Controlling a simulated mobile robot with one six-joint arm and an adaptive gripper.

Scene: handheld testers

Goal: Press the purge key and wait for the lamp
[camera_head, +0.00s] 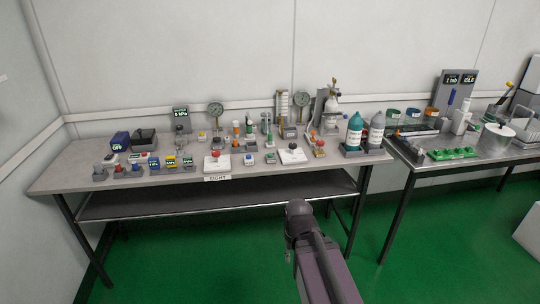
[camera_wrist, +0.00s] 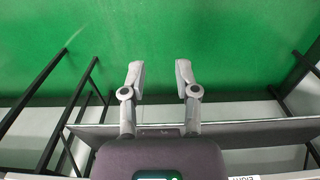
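Several small handheld testers with lit screens stand along the front left of the left table: a blue one (camera_head: 153,163), a yellow one (camera_head: 170,162) and a dark one (camera_head: 187,160). In the head view my arm shows in front of the table, but the fingers cannot be made out.
A second table (camera_head: 418,167) stands at right with a green rack (camera_head: 452,153). The green floor (camera_head: 230,260) in front is clear.

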